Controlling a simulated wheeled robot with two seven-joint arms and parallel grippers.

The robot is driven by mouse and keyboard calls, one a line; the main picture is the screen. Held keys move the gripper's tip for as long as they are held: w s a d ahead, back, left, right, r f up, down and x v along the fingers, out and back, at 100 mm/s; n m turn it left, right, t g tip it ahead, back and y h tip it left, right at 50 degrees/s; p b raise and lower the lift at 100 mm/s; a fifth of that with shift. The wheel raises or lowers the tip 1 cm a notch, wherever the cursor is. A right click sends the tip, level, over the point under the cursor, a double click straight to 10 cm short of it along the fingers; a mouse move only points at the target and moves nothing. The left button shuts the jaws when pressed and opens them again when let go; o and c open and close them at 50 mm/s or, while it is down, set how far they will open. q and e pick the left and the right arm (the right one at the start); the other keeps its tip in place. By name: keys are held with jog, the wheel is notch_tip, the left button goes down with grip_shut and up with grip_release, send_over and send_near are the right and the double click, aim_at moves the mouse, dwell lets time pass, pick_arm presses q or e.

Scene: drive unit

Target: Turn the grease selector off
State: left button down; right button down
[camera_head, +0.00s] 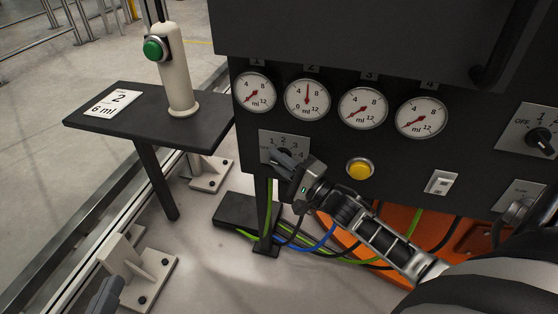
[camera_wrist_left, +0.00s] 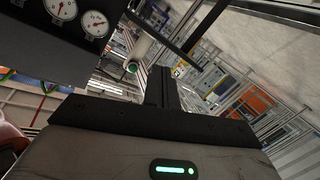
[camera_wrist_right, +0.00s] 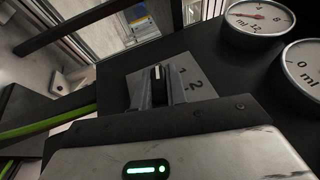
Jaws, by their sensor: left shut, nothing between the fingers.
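A selector plate (camera_head: 270,138) marked with numbers sits on the dark panel below the gauges. It also shows in the right wrist view (camera_wrist_right: 200,84), where 1 and 2 can be read. My right gripper (camera_head: 283,159) is at this plate, its fingers close on both sides of the dark knob (camera_wrist_right: 158,71), which has a pale pointer line. The fingers partly hide the knob and some of the markings. My left gripper (camera_head: 105,297) is low at the bottom left of the head view, shut and empty, away from the panel.
Several gauges (camera_head: 307,99) line the panel above. A yellow button (camera_head: 360,168) is right of the plate. Another knob (camera_head: 541,141), with OFF beside it, is at the far right. A side table (camera_head: 135,117) holds a pale post with a green button (camera_head: 156,48). Cables run below.

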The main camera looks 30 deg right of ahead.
jog(key=shift+r+p, duration=0.15)
jog(key=shift+p, duration=0.3)
jog(key=shift+r+g+p, duration=0.1)
jog(key=shift+g+p, duration=0.2)
jog(key=shift+p, duration=0.7)
jog(key=shift+f, duration=0.3)
jog(key=c, duration=1.4)
grip_release()
pick_arm(q)
jog(key=shift+s+a+f+m+g+y, duration=0.15)
jog(key=shift+a+f+m+g+y, duration=0.2)
jog(key=shift+f+m+y, duration=0.15)
